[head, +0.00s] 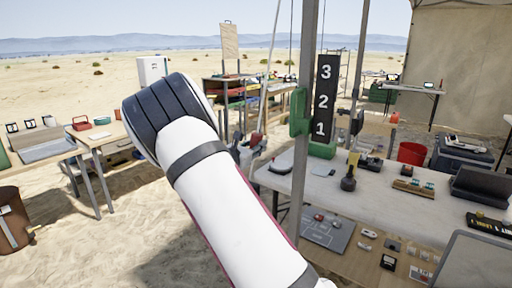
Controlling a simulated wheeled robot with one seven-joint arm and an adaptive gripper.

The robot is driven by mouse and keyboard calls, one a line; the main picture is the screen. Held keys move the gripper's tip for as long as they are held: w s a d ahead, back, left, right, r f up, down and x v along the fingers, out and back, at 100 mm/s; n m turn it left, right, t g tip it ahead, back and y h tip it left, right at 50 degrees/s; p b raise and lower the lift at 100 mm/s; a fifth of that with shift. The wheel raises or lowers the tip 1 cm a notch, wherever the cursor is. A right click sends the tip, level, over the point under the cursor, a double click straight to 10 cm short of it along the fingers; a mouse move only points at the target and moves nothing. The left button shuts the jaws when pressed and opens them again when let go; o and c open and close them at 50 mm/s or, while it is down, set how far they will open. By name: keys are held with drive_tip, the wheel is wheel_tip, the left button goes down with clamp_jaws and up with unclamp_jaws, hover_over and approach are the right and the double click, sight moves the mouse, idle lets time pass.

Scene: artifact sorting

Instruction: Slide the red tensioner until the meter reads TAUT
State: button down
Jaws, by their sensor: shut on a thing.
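My white and black arm fills the middle of the head view. My gripper (245,150) shows small and partly hidden just right of the arm. It is shut around a small red piece (256,140), which looks like the red tensioner, at the lower end of a pale slanting line (270,75). The exact contact is hard to see. No meter with a readable TAUT word shows.
A grey upright pole (305,150) with a green block (298,112) stands right of my gripper, before a black board numbered 3, 2, 1 (325,98). A cluttered pale table (390,205) fills the right. Another table (95,135) stands left. Sand lies between them.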

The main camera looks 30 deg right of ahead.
drive_tip(key=c, duration=1.2)
unclamp_jaws()
drive_tip(key=shift+f, duration=0.1)
drive_tip(key=shift+c, duration=0.2)
drive_tip(key=v, duration=1.2)
drive_tip(key=shift+a, duration=0.1)
